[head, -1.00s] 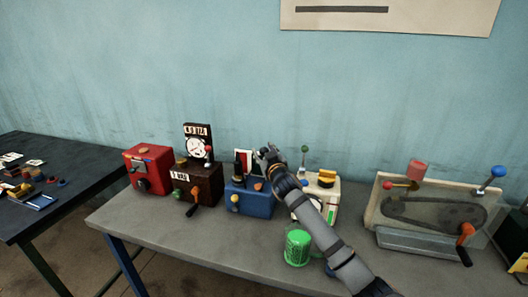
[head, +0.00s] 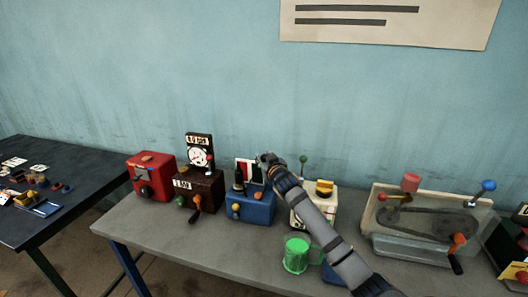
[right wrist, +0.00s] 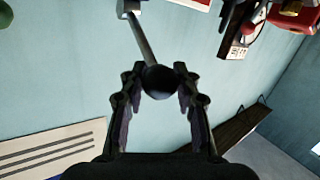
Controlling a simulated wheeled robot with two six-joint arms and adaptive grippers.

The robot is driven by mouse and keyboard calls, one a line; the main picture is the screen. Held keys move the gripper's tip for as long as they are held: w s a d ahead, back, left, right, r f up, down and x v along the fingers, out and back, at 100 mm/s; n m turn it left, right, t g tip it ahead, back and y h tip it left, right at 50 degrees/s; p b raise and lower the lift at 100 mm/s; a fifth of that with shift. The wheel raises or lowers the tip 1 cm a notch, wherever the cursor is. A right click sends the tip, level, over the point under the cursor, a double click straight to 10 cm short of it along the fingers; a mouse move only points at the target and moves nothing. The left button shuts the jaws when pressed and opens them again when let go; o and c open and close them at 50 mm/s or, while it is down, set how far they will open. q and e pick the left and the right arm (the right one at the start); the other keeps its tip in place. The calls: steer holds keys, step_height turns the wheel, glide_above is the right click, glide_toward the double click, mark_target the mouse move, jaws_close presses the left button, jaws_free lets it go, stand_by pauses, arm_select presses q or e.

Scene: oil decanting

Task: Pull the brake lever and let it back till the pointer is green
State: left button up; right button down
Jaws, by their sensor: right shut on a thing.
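The brake lever shows in the right wrist view as a grey rod (right wrist: 140,38) with a round black knob (right wrist: 160,82). My right gripper (right wrist: 158,90) is shut on the knob, one finger on each side. In the head view my right gripper (head: 266,159) is above and behind the blue box (head: 250,207), and it hides the knob. A panel (head: 248,170) with green, white and red parts stands behind that box, partly covered. I cannot make out the pointer or its colour. My left gripper is not in view.
A cream box (head: 320,197) with a yellow top stands right of the blue box. A green mug (head: 296,255) is near my right forearm. A brown box (head: 207,188) and red box (head: 150,176) stand left.

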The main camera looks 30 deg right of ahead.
steer(key=p, duration=0.1)
steer(key=r+p, duration=0.1)
steer(key=r, duration=0.1)
steer(key=shift+w+d+m+g+y+p, duration=0.3)
steer(key=shift+w+d+g+p, duration=0.05)
steer(key=shift+g+p, duration=0.05)
steer(key=shift+w+d+r+p, duration=0.15)
steer(key=shift+w+r+p, duration=0.1)
steer(key=shift+p, duration=0.1)
steer(key=shift+w+d+r, duration=0.25)
steer(key=shift+w+d, duration=0.25)
steer(key=shift+w, duration=0.05)
arm_select(q)
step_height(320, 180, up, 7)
steer(key=p, duration=0.1)
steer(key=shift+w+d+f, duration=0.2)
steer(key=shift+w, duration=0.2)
arm_select(e)
steer(key=shift+w+d+r, duration=0.7)
steer(key=shift+w+d, duration=0.15)
steer(key=shift+d, duration=0.1)
